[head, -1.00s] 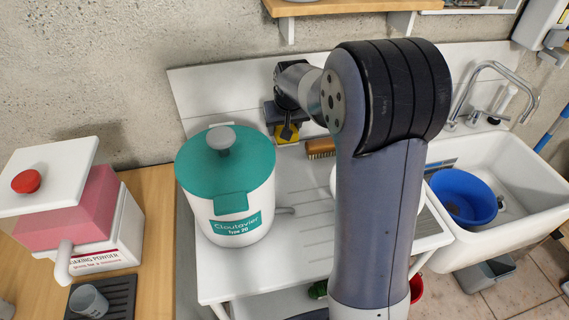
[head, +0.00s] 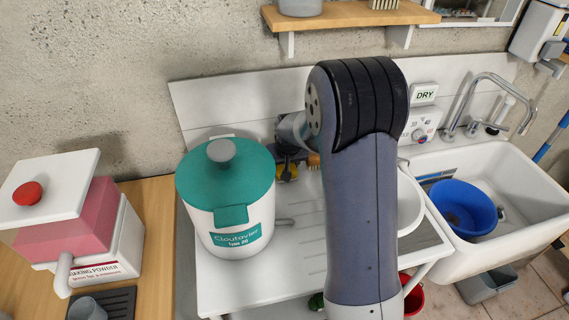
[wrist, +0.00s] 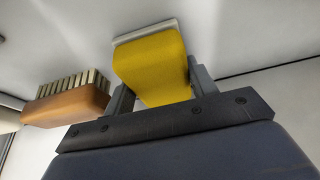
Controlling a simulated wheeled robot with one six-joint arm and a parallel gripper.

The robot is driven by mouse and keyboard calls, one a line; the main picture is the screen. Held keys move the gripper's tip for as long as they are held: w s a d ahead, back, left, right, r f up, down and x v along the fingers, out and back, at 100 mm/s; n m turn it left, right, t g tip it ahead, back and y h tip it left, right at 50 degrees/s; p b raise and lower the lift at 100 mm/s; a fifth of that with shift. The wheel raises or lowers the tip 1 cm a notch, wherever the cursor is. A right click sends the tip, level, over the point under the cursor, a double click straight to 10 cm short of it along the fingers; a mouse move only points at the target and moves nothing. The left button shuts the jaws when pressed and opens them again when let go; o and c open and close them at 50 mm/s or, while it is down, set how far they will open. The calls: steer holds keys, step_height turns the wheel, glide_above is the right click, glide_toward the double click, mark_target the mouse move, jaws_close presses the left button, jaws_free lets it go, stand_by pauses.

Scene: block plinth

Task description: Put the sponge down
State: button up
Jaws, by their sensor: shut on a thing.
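My gripper (wrist: 160,84) is shut on the yellow sponge (wrist: 150,66), which has a thin pale layer along its far edge. The wrist view shows the sponge between the two grey fingers. In the head view, a small yellow part of the sponge (head: 288,172) shows just right of the teal-lidded pot (head: 225,205), low over the back of the white drainboard (head: 285,265). My arm hides much of my gripper there. I cannot tell whether the sponge touches the board.
A wooden brush (wrist: 68,104) lies left of my gripper in the wrist view, close by. The head view shows a white sink with a blue bowl (head: 463,203) at right, a wall shelf (head: 350,17) above, and a pink-and-white baking powder dispenser (head: 75,225) at left.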

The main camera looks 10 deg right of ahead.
steer(key=o, duration=0.9)
steer(key=shift+f, duration=0.1)
steer(key=shift+r, duration=0.3)
steer(key=v, duration=1.1)
steer(key=shift+s+r, duration=0.15)
steer(key=shift+r, duration=0.25)
steer(key=shift+f, duration=0.15)
